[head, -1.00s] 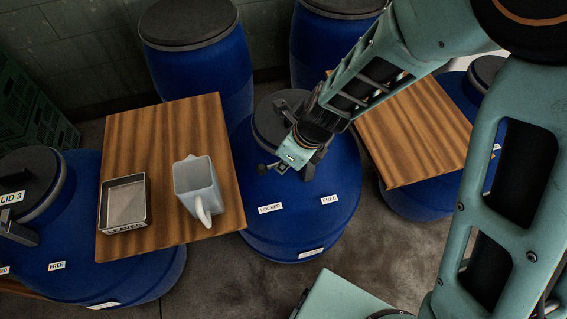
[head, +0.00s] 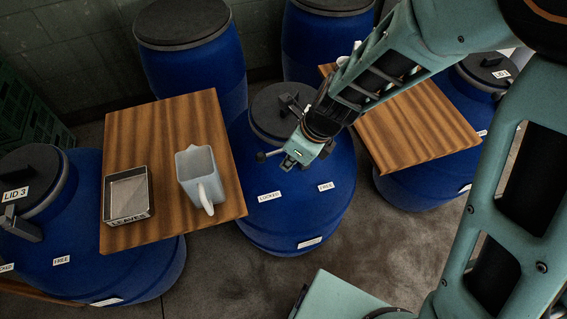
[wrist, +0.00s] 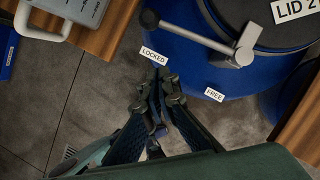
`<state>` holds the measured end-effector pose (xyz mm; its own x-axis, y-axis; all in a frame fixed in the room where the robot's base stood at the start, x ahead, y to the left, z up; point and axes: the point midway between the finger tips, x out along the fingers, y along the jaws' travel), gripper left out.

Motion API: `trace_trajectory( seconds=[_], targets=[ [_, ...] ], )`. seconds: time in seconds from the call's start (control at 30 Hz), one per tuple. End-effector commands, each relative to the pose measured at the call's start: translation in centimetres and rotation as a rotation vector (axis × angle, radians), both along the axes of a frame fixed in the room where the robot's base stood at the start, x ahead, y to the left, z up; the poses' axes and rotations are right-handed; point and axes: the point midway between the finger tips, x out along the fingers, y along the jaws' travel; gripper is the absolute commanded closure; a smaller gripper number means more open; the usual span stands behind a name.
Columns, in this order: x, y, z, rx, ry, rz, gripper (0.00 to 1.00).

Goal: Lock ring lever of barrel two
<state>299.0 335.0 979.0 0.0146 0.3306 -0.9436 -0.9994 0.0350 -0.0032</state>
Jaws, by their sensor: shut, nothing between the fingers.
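Barrel two (head: 300,215) is the blue barrel in the middle of the head view, with a dark lid marked LID 2 in the wrist view (wrist: 290,12). Its ring lever (wrist: 195,38) is a grey bar running from a pivot block (wrist: 238,57) to a dark knob (wrist: 149,19). The knob end lies on the LOCKED label (wrist: 153,55) side, away from the FREE label (wrist: 214,94). In the head view the knob (head: 262,157) shows left of my gripper (head: 288,165). My gripper is shut and empty; its fingertips (wrist: 163,82) appear below the LOCKED label, apart from the lever.
A wooden table (head: 165,120) on the left carries a grey jug (head: 198,172) and a metal tray (head: 128,195). Another wooden table (head: 425,130) stands right. Barrel three (head: 120,260) is at left; more blue barrels stand behind. Floor in front is clear.

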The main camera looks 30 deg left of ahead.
Motion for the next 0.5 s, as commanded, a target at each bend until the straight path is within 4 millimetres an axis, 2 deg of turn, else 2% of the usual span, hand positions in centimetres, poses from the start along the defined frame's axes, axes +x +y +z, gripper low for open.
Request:
trace_trajectory(
  seconds=[0.03,0.2,0.5],
  targets=[
    [-0.2,-0.2,1.2,0.002,-0.004,0.001,1.0],
    [-0.8,-1.0,4.1,0.002,-0.003,0.002,1.0],
    [-1.6,-2.0,7.2,0.0,0.0,0.001,1.0]
  ],
)
